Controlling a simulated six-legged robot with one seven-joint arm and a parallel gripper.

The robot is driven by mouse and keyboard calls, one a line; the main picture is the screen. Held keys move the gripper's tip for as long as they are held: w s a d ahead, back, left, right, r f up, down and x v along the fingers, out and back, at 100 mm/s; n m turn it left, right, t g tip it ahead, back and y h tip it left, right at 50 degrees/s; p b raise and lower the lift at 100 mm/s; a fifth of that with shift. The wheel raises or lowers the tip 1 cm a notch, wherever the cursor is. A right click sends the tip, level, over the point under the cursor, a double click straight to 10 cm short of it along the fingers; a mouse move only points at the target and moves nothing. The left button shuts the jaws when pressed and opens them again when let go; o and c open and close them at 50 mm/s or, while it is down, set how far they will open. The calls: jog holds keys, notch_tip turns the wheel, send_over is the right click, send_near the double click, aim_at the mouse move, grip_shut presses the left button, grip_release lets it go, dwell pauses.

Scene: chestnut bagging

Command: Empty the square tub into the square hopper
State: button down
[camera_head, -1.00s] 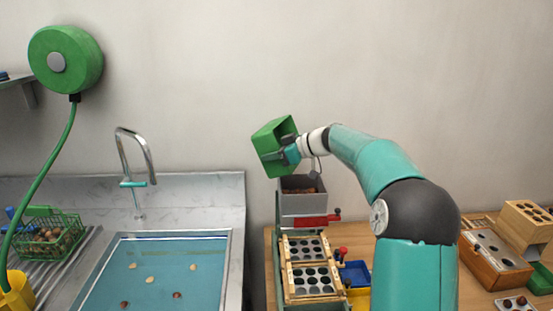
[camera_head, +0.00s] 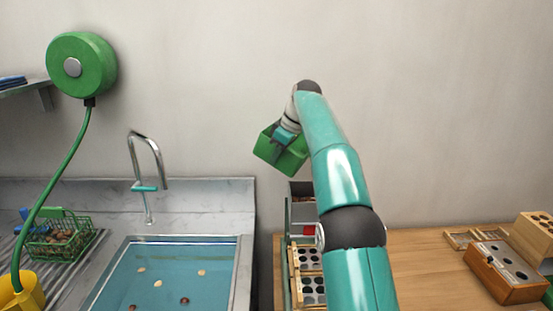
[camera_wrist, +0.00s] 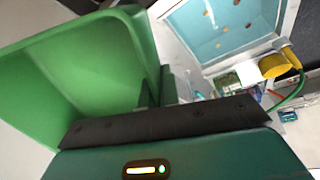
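The green square tub (camera_head: 270,153) is in the air in the head view, above and a little left of the hopper. My gripper (camera_head: 284,143) is shut on the tub's wall. In the wrist view the tub (camera_wrist: 85,75) fills the left side, and the inner surfaces in sight are bare; part of its inside is hidden. The grey square hopper (camera_head: 300,188) stands on the wooden bench, with brown chestnuts just visible inside. My arm hides the hopper's right part.
A sink (camera_head: 165,275) with several chestnuts in blue water lies to the left. A green wire basket (camera_head: 60,240) of chestnuts stands on the drainer. A tap (camera_head: 147,165) rises behind the sink. Wooden boxes (camera_head: 505,270) stand on the bench at the right.

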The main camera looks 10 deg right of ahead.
jog(key=s+r, duration=0.6)
jog(key=r, duration=0.1)
dwell(0.4)
jog(key=shift+a+r, duration=0.1)
dwell(0.4)
